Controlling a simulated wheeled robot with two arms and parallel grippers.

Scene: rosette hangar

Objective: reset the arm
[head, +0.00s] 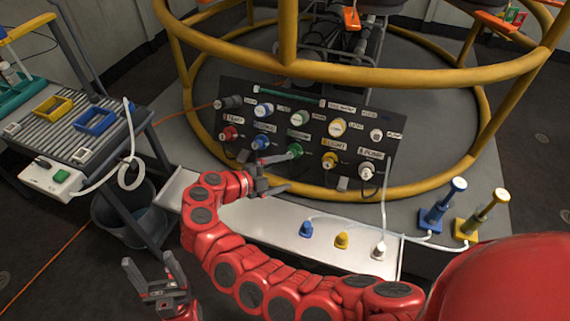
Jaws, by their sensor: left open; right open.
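My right arm, red with dark round joint caps, enters from the lower right, bends along the front of the white bench and curls up at its left end. My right gripper (282,172) is at its end, open, with nothing seen between its fingers. It shows in front of the lower left of the black connector panel (310,165), its upper finger close to the green connector (293,152) in the picture; I cannot tell whether they touch. My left gripper (148,261) is at the lower left, fingers up, open and empty, apart from everything. Most of my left arm is out of view.
A white bench (265,222) carries blue, yellow and white plugs. Blue (442,205) and yellow (482,215) pump-like cylinders stand at right. A yellow tubular cage (400,72) surrounds the panel. A slatted cart (66,128) with trays and a dark bin (125,215) are at left.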

